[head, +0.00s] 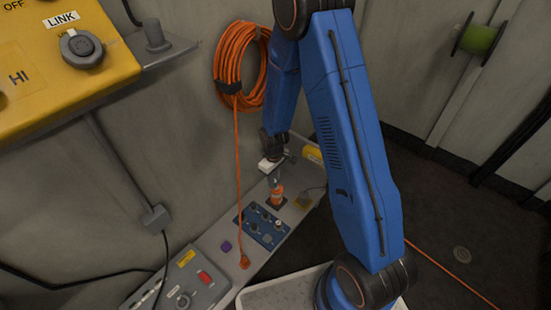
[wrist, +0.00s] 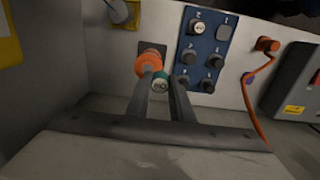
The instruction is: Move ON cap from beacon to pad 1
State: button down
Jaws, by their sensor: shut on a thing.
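My gripper (wrist: 160,82) is shut on a small teal cap with a pale marked top, the ON cap (wrist: 160,87). The cap is between the fingertips, in front of the orange beacon (wrist: 148,62); I cannot tell whether they touch. In the head view my gripper (head: 273,177) is just above the orange and white beacon (head: 277,197), and the cap is too small to make out. The blue panel (wrist: 206,45) is right of the beacon in the wrist view. It bears several dark round caps and one white cap (wrist: 198,27). I cannot read which position is pad 1.
The bench also holds a purple knob (head: 226,246), an orange cable plug (head: 244,262) and a grey box with a red switch (head: 204,278). A coiled orange cable (head: 240,65) hangs on the wall. A yellow panel (head: 60,60) juts in at upper left.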

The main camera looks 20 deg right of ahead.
jog(key=s+a+f, duration=0.4)
jog(key=s, duration=0.4)
jog(key=s+a+f, duration=0.4)
jog(key=s, duration=0.4)
jog(key=shift+f, duration=2.65)
jog(key=shift+f, duration=0.5)
jog(key=c, duration=1.5)
grip_release()
jog(key=shift+r, duration=0.1)
jog(key=shift+r, duration=8.6)
